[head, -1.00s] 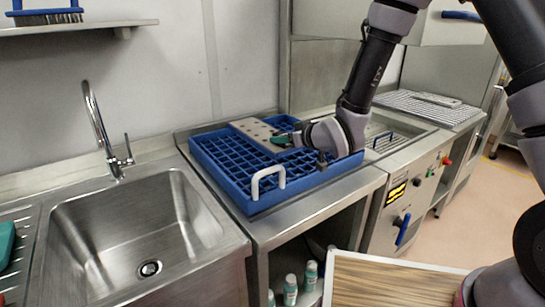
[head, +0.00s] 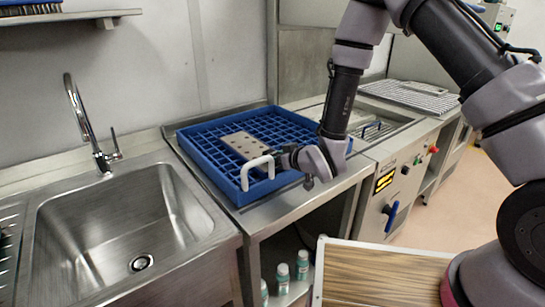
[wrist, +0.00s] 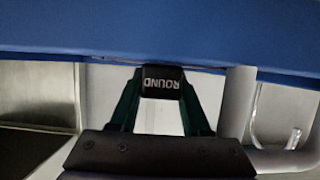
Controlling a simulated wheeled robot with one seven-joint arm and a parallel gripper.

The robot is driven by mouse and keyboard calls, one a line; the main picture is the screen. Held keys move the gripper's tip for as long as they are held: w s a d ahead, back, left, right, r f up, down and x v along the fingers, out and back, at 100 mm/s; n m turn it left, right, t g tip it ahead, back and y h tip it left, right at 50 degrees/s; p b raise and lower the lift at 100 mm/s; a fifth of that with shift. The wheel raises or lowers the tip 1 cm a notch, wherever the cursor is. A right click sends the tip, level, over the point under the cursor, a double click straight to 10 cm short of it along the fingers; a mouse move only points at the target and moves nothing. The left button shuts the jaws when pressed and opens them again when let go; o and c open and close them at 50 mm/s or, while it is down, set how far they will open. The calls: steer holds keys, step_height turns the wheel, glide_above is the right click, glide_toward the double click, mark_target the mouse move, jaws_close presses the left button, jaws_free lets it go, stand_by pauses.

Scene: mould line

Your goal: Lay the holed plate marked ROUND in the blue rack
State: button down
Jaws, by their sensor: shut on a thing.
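The grey holed plate (head: 243,145) shows in the head view over the front middle of the blue rack (head: 192,152). It looks about level; I cannot tell whether it rests on the rack's grid. The blue rack wall (wrist: 160,38) fills the top there, and the plate's holes are hidden.
The sink (head: 130,225) with its tap (head: 85,125) is on the left. A grated drainer (head: 400,93) with a flat piece on it is at the back right. Several bottles (head: 282,280) stand under the counter. A wood-topped board (head: 385,275) is at the front.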

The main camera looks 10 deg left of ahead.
steer(key=c, duration=0.6)
jaws_free()
steer(key=shift+f, duration=0.1)
steer(key=shift+c, duration=0.2)
steer(key=shift+s+d+r, duration=0.1)
steer(key=shift+d+r, duration=0.05)
steer(key=shift+r, duration=0.05)
steer(key=v, duration=0.7)
